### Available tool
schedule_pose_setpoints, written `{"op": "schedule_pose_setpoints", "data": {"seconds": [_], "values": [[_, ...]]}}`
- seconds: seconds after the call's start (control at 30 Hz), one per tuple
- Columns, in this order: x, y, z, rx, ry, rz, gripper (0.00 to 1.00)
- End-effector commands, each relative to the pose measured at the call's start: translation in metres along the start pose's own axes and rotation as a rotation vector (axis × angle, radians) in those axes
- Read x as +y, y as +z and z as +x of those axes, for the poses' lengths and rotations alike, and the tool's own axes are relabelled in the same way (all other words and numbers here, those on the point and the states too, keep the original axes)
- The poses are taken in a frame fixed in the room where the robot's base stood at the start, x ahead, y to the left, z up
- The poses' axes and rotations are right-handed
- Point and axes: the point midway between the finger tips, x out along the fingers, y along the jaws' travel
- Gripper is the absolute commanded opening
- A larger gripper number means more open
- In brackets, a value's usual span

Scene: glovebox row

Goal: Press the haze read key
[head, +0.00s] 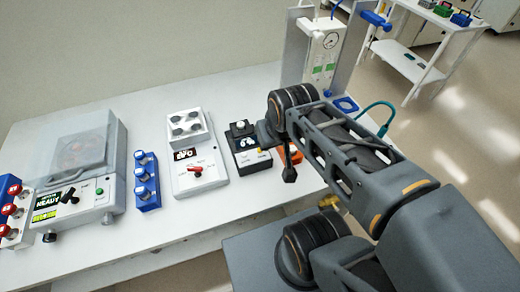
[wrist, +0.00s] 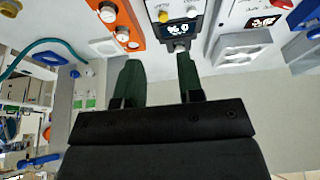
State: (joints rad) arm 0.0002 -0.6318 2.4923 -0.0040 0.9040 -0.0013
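A small black-and-grey instrument (head: 247,148) stands on the bench, just left of my gripper. It has a dark display, a yellow button and a pale round knob on its front. In the wrist view the same instrument (wrist: 178,28) is at the top centre, with the yellow button (wrist: 164,16) beside the pale knob (wrist: 191,12). I cannot read a haze label on it. My gripper (wrist: 158,62) has two dark green fingers set apart with nothing between them. In the head view the gripper (head: 287,165) is partly hidden by my arm.
An orange unit (wrist: 118,22) with white knobs is beside the instrument. A white unit with a red knob (head: 195,171), a blue block of knobs (head: 146,181) and a grey lidded machine (head: 84,158) stand further left. A flowmeter stand (head: 323,50) rises behind my arm.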

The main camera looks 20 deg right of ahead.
Motion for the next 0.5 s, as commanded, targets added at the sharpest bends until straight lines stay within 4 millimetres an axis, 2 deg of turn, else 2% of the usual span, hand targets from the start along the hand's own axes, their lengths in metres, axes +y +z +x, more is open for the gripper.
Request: {"op": "schedule_pose_setpoints", "data": {"seconds": [0.03,0.33,0.5], "values": [[0.0000,0.0000,0.0000,0.000,0.000,0.000,0.30],[0.0000,0.0000,0.0000,0.000,0.000,0.000,0.01],[0.0000,0.0000,0.0000,0.000,0.000,0.000,0.00]]}}
